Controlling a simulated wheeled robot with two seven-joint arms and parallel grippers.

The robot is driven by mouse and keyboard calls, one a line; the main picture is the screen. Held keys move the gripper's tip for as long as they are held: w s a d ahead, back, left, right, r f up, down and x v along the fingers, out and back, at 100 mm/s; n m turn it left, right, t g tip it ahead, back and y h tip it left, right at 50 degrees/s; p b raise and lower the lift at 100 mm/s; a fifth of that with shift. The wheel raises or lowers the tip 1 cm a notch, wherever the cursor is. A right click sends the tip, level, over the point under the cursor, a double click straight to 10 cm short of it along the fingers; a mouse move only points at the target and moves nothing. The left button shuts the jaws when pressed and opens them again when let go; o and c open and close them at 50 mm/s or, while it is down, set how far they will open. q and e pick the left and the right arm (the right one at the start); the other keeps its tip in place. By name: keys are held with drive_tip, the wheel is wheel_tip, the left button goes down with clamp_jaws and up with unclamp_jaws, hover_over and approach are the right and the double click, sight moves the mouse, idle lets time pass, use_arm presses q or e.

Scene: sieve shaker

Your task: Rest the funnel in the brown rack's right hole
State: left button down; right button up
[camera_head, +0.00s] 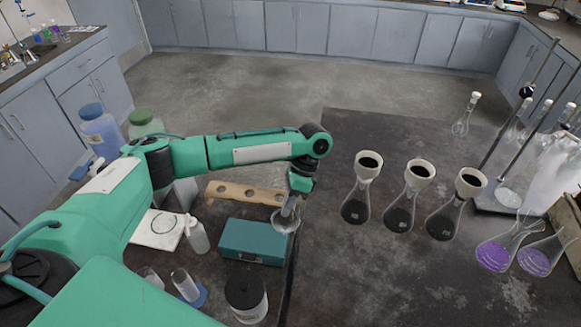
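The brown rack (235,191) is a light wooden board with a row of round holes. It stands on the dark table at the left, and its right end lies close behind my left gripper. My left gripper (291,207) points down and appears shut on the clear glass funnel (284,222). The funnel is in front of the rack's right end, near the right edge of the teal box, apart from the rack's holes. Its lower part is hard to make out. My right gripper is not in view.
A teal box (252,241) stands in front of the rack. A dark-lidded jar (246,297) and a white bottle (196,236) are nearby. Three flasks with dark-filled funnels (405,200) stand to the right, beside two flasks of purple liquid (494,254). Bare tabletop lies at front right.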

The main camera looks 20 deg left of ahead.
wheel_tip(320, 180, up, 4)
drive_tip(key=p, duration=0.4)
use_arm(q)
drive_tip(key=shift+w+a+f+m+t+y+b, duration=0.65)
drive_tip(key=shift+w+m+t, duration=0.9)
drive_tip(key=shift+m, duration=1.7)
drive_tip(key=shift+w+a+f+m+t+y+b, duration=0.3)
drive_tip(key=shift+w+a+m+t+y+b, duration=0.6)
drive_tip(key=shift+w+m, duration=1.8)
drive_tip(key=shift+w+a+f+m+t+y+b, duration=0.5)
drive_tip(key=shift+w+m+t+y+b, duration=0.65)
drive_tip(key=shift+m, duration=2.6)
drive_tip(key=shift+w+r+p, duration=0.1)
drive_tip(key=shift+w+p, duration=0.1)
drive_tip(key=shift+p, duration=0.1)
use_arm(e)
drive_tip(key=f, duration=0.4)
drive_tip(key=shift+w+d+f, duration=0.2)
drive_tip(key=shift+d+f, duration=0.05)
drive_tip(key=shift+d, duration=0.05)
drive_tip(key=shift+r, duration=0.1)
use_arm(q)
drive_tip(key=shift+p, duration=0.55)
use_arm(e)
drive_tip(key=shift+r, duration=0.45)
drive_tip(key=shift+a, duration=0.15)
